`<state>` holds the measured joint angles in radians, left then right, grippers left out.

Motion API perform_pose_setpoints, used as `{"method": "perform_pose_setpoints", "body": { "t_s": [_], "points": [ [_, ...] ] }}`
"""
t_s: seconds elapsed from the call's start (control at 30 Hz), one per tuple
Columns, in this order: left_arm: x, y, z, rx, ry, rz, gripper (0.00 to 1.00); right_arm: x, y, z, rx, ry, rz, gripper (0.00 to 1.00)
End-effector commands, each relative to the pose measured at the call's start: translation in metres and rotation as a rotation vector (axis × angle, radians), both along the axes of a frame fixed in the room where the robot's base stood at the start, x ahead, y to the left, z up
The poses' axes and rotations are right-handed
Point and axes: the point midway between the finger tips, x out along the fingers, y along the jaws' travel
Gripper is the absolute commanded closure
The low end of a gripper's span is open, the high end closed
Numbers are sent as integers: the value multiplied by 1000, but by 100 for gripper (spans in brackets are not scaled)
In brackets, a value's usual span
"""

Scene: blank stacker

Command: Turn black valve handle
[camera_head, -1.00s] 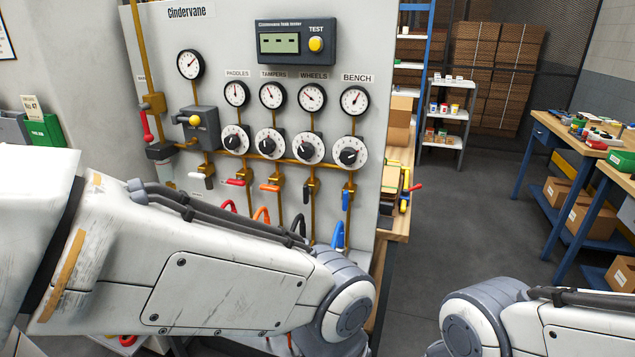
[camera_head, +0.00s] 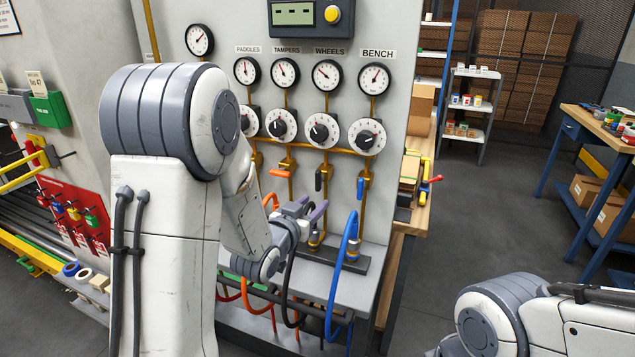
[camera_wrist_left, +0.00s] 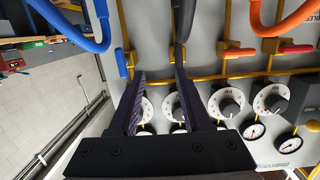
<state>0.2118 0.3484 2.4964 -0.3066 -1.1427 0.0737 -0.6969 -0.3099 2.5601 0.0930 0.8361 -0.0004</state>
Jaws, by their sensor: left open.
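The black valve handle (camera_head: 318,180) hangs upright on the brass pipe under the WHEELS dial, between the orange handle (camera_head: 279,173) and the blue handle (camera_head: 360,188). My left gripper (camera_head: 309,208) is open in front of the panel, just below the black handle and apart from it in the head view. In the left wrist view, which is upside down, the two dark fingers (camera_wrist_left: 160,85) stand apart. The black hose (camera_wrist_left: 183,20) shows beyond them; the black handle is hard to tell from it there. My right gripper is out of view.
The grey panel (camera_head: 400,100) carries gauges and white dials above the valves. The blue hose (camera_head: 340,265) loops near my left gripper. A wooden bench (camera_head: 422,190) with clutter stands to the right. The floor (camera_head: 470,230) beyond is clear.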

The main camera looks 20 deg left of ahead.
Motion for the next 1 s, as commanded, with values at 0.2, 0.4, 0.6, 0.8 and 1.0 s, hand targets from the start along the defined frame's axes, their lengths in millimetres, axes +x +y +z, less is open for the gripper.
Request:
{"method": "perform_pose_setpoints", "body": {
  "t_s": [0.2, 0.4, 0.6, 0.8, 1.0],
  "points": [
    [1, 31, 11, -22, -132, 35, 52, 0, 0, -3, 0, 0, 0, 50],
    [23, 32, 15, -23, -145, 35, 52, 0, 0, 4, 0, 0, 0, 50],
    [61, 30, 14, -23, -143, 35, 52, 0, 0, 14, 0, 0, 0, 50],
    [91, 29, 14, -23, -143, 35, 52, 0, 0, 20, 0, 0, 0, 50],
    [103, 29, 13, -24, -143, 36, 52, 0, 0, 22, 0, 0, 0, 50]
  ]
}}
